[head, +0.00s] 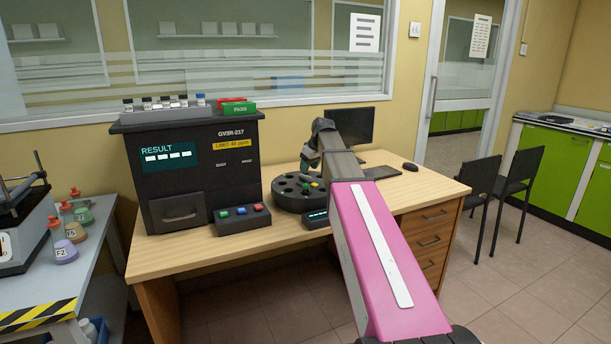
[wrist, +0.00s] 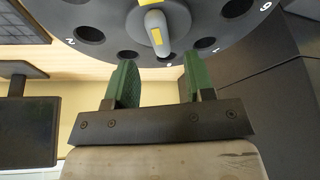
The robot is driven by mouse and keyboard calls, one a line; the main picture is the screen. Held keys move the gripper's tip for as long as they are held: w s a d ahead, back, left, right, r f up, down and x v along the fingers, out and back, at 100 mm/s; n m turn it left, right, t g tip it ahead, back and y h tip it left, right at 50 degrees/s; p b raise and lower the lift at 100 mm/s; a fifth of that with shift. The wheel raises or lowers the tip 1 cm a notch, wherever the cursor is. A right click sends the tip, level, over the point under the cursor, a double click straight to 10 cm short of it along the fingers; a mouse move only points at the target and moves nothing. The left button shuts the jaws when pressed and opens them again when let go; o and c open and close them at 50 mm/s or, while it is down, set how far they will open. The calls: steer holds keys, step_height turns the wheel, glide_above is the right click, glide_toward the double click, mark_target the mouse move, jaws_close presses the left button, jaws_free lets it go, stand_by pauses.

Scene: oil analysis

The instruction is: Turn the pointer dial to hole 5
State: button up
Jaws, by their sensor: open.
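The round dark dial (head: 284,197) sits on the wooden desk, right of the black analyser, with holes around its rim. In the wrist view the dial (wrist: 100,14) fills the top, with white numbers beside the holes; some are partly hidden or hard to read. The pointer (wrist: 154,28), a grey rounded bar with yellow marks, stands at its middle. My gripper (wrist: 158,78) is open and empty, its green fingers apart. The pointer's near end shows just above the gap between them in the picture; I cannot tell the depth between them. In the head view my gripper (head: 311,184) is over the dial.
The black analyser (head: 195,165) with a RESULT screen stands left of the dial. A button box (head: 240,216) and a small display (head: 316,218) are in front. A monitor (head: 352,126), keyboard (head: 381,173) and mouse (head: 410,167) are behind and right. The desk's right front is clear.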

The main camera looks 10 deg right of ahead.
mark_target(308, 179)
steer(key=shift+x, duration=2.25)
jaws_close()
